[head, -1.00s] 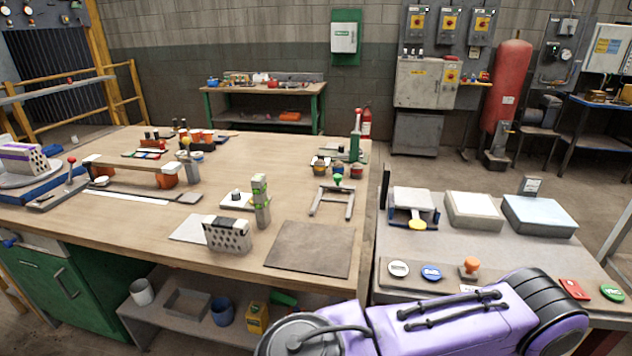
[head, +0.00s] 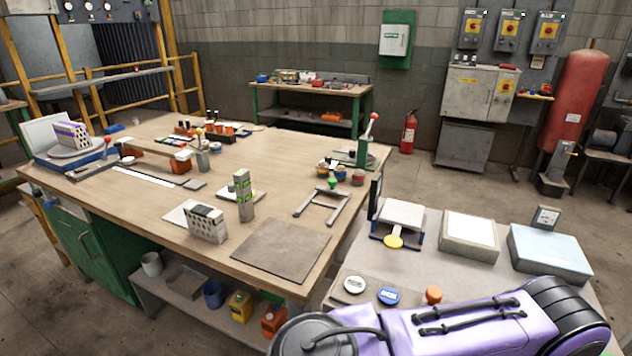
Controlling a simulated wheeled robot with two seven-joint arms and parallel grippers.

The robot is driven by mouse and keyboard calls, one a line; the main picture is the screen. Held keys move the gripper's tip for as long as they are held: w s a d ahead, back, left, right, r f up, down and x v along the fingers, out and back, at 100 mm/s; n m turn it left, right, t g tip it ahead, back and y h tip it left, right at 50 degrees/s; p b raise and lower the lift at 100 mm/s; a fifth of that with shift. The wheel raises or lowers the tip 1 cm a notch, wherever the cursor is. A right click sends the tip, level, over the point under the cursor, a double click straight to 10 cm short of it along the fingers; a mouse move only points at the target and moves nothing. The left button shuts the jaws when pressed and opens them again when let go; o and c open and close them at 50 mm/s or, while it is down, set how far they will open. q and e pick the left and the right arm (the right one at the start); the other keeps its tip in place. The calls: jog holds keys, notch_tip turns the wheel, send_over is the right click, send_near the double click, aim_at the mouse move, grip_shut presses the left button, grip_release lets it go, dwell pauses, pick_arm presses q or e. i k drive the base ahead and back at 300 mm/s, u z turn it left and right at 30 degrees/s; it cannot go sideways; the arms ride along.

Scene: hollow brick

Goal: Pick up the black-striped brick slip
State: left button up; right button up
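I cannot single out a black-striped brick slip with certainty. A row of small dark and orange pieces (head: 212,128) stands at the back of the wooden workbench (head: 150,228); they are too small to tell apart. A hollow brick (head: 207,224) with holes in its face stands near the bench's front edge. A tall grey block with green marks (head: 244,198) stands upright behind it. A purple-topped perforated brick (head: 71,135) sits on a turntable at the far left. Neither gripper shows; only my purple arm crosses the lower right.
A brown board (head: 281,249) lies flat on the bench's front right. A lower shelf (head: 180,310) holds containers. Open floor lies left of the bench.

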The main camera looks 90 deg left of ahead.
aim_at(207, 223)
jog(key=u, duration=2.6)
